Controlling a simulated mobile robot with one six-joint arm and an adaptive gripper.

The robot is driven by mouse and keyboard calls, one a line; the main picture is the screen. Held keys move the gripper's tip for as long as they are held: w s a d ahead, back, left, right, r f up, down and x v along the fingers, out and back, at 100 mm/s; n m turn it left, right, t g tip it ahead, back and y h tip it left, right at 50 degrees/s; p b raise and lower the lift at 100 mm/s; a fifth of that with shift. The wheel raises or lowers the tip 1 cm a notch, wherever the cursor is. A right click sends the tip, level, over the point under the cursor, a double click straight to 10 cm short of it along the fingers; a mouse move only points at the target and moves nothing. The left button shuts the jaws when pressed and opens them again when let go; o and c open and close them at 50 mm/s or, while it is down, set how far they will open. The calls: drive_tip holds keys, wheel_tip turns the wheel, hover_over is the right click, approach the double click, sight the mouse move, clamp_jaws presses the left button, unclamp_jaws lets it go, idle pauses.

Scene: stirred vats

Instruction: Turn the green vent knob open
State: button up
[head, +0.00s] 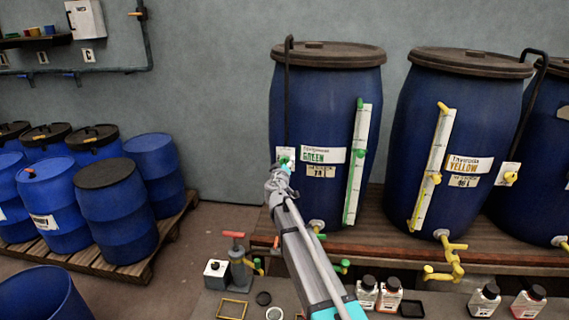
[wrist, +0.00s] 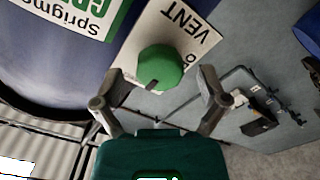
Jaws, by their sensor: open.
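The green vent knob (wrist: 161,66) is round, with a dark pointer mark on its lower edge in the wrist view. It sits on a white plate (wrist: 135,49) lettered VENT, upside down in this view. In the head view the plate (head: 285,152) is on the left side of the GREEN vat (head: 320,105), and my gripper largely hides the knob. My gripper (wrist: 154,88) is open and empty, one finger on each side of the knob's lower edge. I cannot tell whether either finger touches it. It also shows in the head view (head: 281,167).
The YELLOW vat (head: 455,120) stands to the right on the wooden bench (head: 375,235). A black pipe (head: 287,95) runs down beside the GREEN vat above the vent plate. Blue drums (head: 115,205) stand on a pallet at left. Small bottles (head: 389,293) stand below the bench.

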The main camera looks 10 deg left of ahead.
drive_tip(key=shift+w, duration=0.6)
drive_tip(key=c, duration=1.1)
drive_tip(key=shift+c, duration=0.2)
